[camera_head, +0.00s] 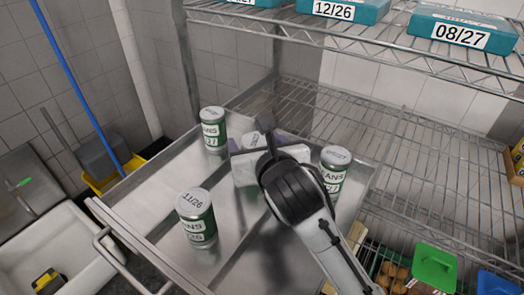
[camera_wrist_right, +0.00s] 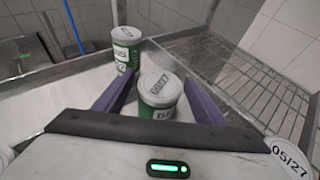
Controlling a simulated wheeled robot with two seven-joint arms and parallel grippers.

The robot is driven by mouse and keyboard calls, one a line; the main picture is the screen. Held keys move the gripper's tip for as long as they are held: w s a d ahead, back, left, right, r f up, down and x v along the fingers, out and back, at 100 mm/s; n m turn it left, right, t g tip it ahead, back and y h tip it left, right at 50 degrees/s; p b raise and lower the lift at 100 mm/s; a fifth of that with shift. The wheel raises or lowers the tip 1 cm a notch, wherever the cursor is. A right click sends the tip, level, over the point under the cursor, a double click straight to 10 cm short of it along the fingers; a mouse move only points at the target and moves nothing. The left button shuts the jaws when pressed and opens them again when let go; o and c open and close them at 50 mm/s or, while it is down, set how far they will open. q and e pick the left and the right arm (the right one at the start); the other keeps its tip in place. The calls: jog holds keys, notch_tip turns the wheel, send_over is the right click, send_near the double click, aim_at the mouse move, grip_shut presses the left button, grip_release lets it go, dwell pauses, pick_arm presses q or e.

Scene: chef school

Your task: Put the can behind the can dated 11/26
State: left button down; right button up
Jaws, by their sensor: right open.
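The can dated 11/26 (camera_head: 196,217) stands upright at the front left of a metal cart top, with a green and white label. Another can (camera_head: 213,130) stands upright at the back left; it also shows in the wrist view (camera_wrist_right: 126,50). A third can (camera_head: 334,172) stands right of my right gripper (camera_head: 257,141), and its lid, dated 05/27, shows at the wrist view's right edge (camera_wrist_right: 291,160). My right gripper is open, its purple fingers on either side of a further can (camera_wrist_right: 160,92), mostly hidden by the gripper in the head view. My left gripper is out of view.
A wire rack (camera_head: 425,150) stands behind and right of the cart, with blue dated boxes (camera_head: 343,10) on its upper shelf. The cart top (camera_head: 145,190) has bare room at the left. Lidded containers (camera_head: 434,266) are at the lower right.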

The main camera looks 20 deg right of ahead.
jog(key=v, duration=0.9)
jog(key=shift+f, duration=0.1)
